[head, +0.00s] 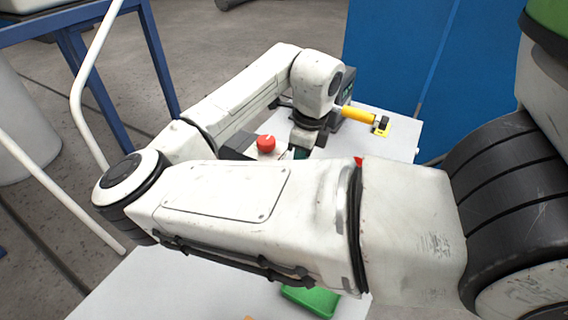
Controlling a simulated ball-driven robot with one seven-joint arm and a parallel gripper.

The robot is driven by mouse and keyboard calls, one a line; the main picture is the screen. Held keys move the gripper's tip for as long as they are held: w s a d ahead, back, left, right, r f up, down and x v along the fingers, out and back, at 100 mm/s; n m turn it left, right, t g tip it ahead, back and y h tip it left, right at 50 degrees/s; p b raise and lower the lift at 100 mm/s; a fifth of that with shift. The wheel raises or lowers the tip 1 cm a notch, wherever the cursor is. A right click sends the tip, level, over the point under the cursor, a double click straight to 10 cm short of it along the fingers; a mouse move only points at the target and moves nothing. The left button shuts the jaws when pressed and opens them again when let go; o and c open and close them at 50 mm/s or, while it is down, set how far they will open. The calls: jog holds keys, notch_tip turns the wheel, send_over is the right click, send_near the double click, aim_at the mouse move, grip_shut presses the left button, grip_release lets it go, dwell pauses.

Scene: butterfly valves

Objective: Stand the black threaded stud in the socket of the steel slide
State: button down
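The black threaded stud and the steel slide with its socket cannot be made out; my own arm crosses the middle of the head view and covers much of the white table (400,140). My wrist points down over the table's far part. The dark body of my gripper (304,138) shows just below the wrist, beside a red knob. Its fingers are hidden behind my nearer arm link, so whether they are open or hold anything does not show.
A red knob (265,143) stands left of my wrist. A yellow handle (358,116) sticks out to the right. A green tray (312,301) lies partly hidden at the near side. A blue panel (400,50) stands behind; a blue frame (70,25) and white rail (93,60) are left.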

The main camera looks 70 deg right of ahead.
jog(key=shift+m, duration=0.9)
jog(key=shift+s+d+f+b, duration=0.25)
jog(key=shift+f+b, duration=0.4)
jog(key=shift+f, duration=0.25)
jog(key=shift+s+d+f+b, duration=0.2)
jog(key=shift+f+b, duration=0.5)
jog(key=shift+f, duration=0.2)
jog(key=shift+s+d+f+b, duration=0.25)
jog(key=shift+f+b, duration=0.4)
jog(key=shift+f, duration=0.25)
jog(key=shift+f+b, duration=0.3)
jog(key=shift+f, duration=0.95)
dwell(0.3)
jog(key=c, duration=1)
grip_release()
jog(key=shift+c, duration=0.2)
notch_tip(320, 180, up, 11)
jog(key=s, duration=0.1)
jog(key=shift+s+a+f, duration=0.15)
